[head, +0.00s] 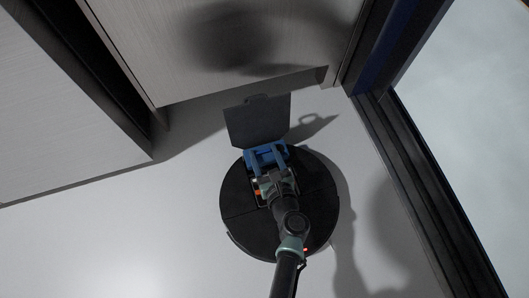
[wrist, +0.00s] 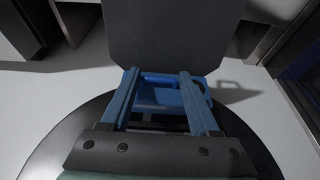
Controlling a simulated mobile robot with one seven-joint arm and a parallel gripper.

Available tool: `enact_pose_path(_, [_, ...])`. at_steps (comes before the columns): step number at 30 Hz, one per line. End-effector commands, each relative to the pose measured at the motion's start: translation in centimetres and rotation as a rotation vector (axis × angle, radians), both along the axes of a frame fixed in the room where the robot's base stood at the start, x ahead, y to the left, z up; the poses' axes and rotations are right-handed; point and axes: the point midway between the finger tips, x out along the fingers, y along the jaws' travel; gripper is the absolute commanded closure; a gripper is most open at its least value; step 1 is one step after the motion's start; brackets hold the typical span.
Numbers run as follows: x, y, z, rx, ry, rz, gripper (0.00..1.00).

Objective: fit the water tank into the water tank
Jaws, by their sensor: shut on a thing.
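The blue water tank (head: 256,150) is at the back edge of the round black robot vacuum (head: 317,207), just in front of its raised dark grey lid (head: 257,119). In the wrist view the tank (wrist: 162,97) lies between the two fingers of my gripper (wrist: 158,78), which is shut on it. My gripper also shows in the head view (head: 266,158), over the vacuum's rear half. A dark gap shows below the tank in the wrist view. My gripper and arm hide much of the opening under it, so I cannot tell how deep the tank sits.
A light cabinet (head: 230,45) stands close behind the lid, and another cabinet (head: 65,120) is at the left. A dark frame (head: 415,180) with a glass pane runs along the right. The pale floor (head: 120,235) is clear at the front left.

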Motion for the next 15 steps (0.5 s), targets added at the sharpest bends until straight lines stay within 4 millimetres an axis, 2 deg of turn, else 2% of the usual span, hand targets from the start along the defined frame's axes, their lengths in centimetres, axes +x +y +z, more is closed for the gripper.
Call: enact_pose_path(15, [0.05,-0.01,-0.24,0.001,-0.002,0.000,1.00])
